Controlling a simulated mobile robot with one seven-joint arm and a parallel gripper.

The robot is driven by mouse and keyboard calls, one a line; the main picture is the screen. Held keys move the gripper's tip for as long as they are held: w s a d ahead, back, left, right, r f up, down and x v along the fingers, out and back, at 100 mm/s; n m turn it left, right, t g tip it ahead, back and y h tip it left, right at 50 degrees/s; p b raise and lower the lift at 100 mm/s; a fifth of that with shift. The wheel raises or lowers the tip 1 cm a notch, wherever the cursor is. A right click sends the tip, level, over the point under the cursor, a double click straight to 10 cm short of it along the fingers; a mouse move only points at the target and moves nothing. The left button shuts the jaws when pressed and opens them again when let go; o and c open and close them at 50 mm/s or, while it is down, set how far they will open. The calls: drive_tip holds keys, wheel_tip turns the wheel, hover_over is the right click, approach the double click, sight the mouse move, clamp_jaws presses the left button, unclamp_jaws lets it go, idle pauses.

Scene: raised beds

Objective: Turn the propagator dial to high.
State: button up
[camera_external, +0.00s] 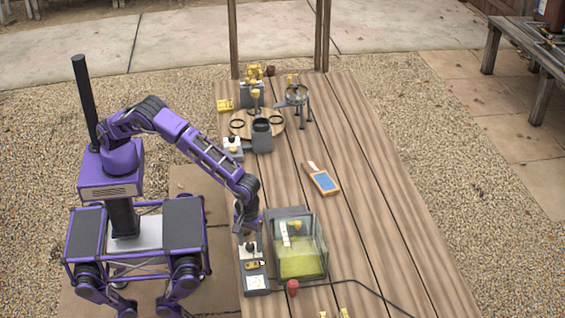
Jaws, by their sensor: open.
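The propagator (318,262) looks like a clear box with yellow-green contents and a small yellow item inside, near the table's left edge. A slim grey and white control unit (255,284) stands along its left side, with a dark knob (251,247) at its far end and a small yellow part in the middle. I cannot tell which part is the dial, or its setting. My gripper (247,230) points down, open, just above or beside the dark knob. Its fingertips are small and partly hidden by my wrist, so I cannot tell whether they touch the knob.
A blue-faced handheld device (325,182) lies mid-table. A red knob (292,287) and black cable are near the front. The table's right side is clear.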

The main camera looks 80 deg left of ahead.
drive_tip(key=shift+c, duration=0.2)
clamp_jaws()
